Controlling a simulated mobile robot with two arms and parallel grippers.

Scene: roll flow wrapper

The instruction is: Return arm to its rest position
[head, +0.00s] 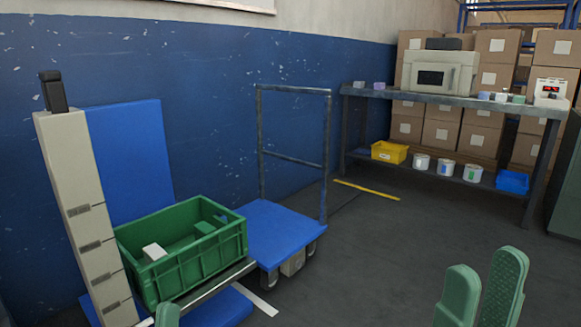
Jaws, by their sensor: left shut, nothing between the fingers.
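My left gripper (166,313) shows only as a green fingertip at the bottom edge of the head view, in front of the green crate (185,272). It is shut and empty; the rest of it is out of frame. My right gripper (486,265) is at the bottom right. Its two green fingers stand upright and apart over the dark floor, with nothing visible between them. Most of both arms is out of view.
The green crate holds a white box (154,251) and a green item (204,228). It stands beside a pale column (75,200). A blue trolley (280,228) is behind it. A shelf table (520,107) stands at the back right. The middle floor is clear.

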